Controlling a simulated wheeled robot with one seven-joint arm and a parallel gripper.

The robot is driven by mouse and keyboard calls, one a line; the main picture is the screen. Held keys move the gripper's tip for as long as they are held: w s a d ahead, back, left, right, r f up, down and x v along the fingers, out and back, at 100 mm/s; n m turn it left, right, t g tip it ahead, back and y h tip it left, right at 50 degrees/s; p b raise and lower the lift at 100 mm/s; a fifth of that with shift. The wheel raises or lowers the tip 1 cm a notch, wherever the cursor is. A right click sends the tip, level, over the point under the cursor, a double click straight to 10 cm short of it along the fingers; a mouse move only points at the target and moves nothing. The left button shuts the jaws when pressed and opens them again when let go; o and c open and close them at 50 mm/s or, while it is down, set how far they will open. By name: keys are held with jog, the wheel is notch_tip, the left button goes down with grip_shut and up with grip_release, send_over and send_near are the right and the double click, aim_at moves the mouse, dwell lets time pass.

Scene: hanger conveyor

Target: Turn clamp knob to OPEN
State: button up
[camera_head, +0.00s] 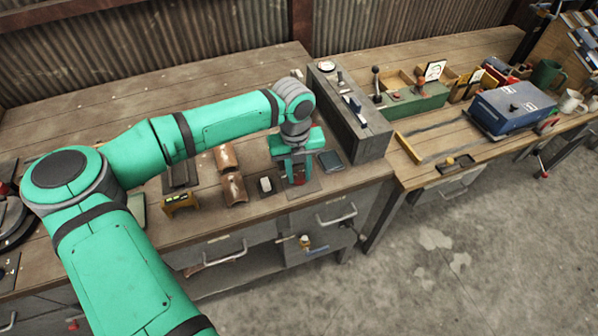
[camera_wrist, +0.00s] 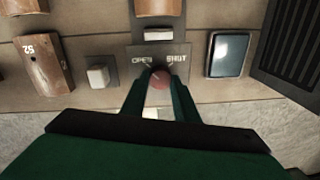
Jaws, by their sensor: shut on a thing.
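The plate bears the words OPEN at left and SHUT at right. The knob's pointer direction is too small to tell. My gripper (camera_wrist: 159,88) is shut on the knob, with one green finger on each side. In the head view my gripper (camera_head: 297,180) points down at the bench's front edge, and its fingers hide most of the knob.
A white block (camera_wrist: 97,76) stands left of the plate, and a dark-screened device (camera_wrist: 228,55) lies to the right. Brown curved pieces (camera_head: 232,187) lie further left on the bench. A tall grey box (camera_head: 348,115) stands close to the right of my gripper.

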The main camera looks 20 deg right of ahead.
aim_at(297, 176)
jog(key=o, duration=1.1)
jog(key=shift+d, duration=0.1)
jog(key=shift+c, duration=0.2)
notch_tip(297, 176, up, 11)
jog(key=shift+a, duration=0.3)
jog(key=shift+w+f, duration=0.1)
jog(key=shift+w, duration=0.05)
